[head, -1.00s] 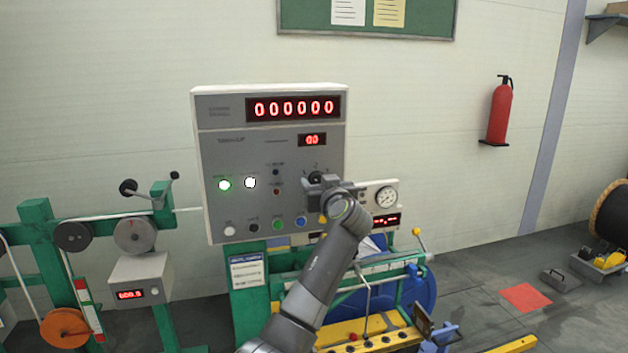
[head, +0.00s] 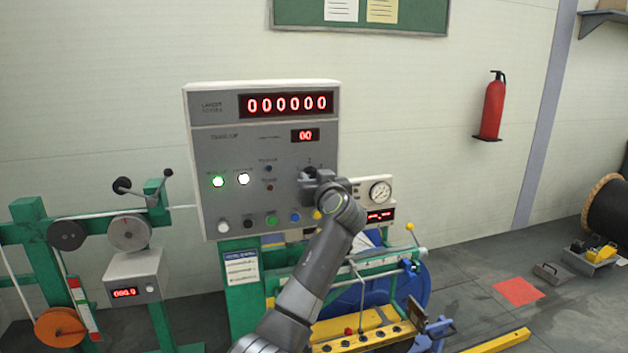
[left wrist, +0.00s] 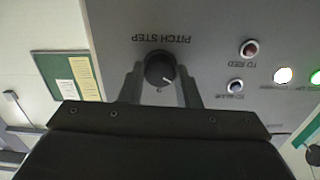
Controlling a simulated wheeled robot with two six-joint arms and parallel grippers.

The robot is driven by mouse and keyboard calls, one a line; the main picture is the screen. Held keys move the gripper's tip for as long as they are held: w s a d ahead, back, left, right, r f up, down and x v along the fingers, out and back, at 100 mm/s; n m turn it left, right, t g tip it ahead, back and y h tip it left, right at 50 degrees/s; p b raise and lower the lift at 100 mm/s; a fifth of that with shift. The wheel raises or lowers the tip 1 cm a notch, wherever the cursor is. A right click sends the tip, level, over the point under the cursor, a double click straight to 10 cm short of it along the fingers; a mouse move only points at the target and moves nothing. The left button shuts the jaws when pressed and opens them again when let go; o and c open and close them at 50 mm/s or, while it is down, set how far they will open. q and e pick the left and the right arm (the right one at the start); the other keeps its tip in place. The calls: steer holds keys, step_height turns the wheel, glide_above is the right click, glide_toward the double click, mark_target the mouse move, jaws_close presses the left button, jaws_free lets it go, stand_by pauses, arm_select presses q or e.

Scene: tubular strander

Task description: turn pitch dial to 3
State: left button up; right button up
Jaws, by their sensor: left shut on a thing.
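The pitch dial (left wrist: 160,70) is a round black knob with a white pointer line, under the label "PITCH STEP" on the grey control panel (head: 240,150). In the left wrist view the label is upside down and the pointer line slants toward the lower right. My left gripper (head: 311,181) is at the panel with a finger on each side of the dial, shut on it. In the head view the gripper hides most of the dial, and its scale numbers are too small to read. My right gripper is not in view.
The panel carries a red counter display (head: 288,104), a small display (head: 305,135), lit lamps (head: 218,181) and a row of push buttons (head: 271,219) below the gripper. A gauge box (head: 380,192) stands close to the right. Green machine frames lie below and left.

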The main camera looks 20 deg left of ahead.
arm_select(q)
steer(key=m, duration=0.5)
steer(key=shift+m+p, duration=0.3)
steer(key=m+p, duration=0.1)
steer(key=m, duration=0.1)
steer(key=shift+r+m, duration=0.1)
steer(key=shift+m, duration=0.3)
steer(key=m+p, duration=0.1)
steer(key=m, duration=0.2)
steer(key=shift+m, duration=0.3)
steer(key=m+p, duration=0.3)
steer(key=m, duration=0.2)
steer(key=shift+r+p, duration=0.1)
steer(key=shift+p, duration=0.3)
steer(key=m+p, duration=0.2)
steer(key=m, duration=0.1)
steer(key=shift+m, duration=0.4)
steer(key=shift+m+p, duration=0.95)
steer(key=shift+m, duration=0.25)
steer(key=o, duration=1)
steer(key=shift+f, duration=0.2)
steer(key=shift+c, duration=0.2)
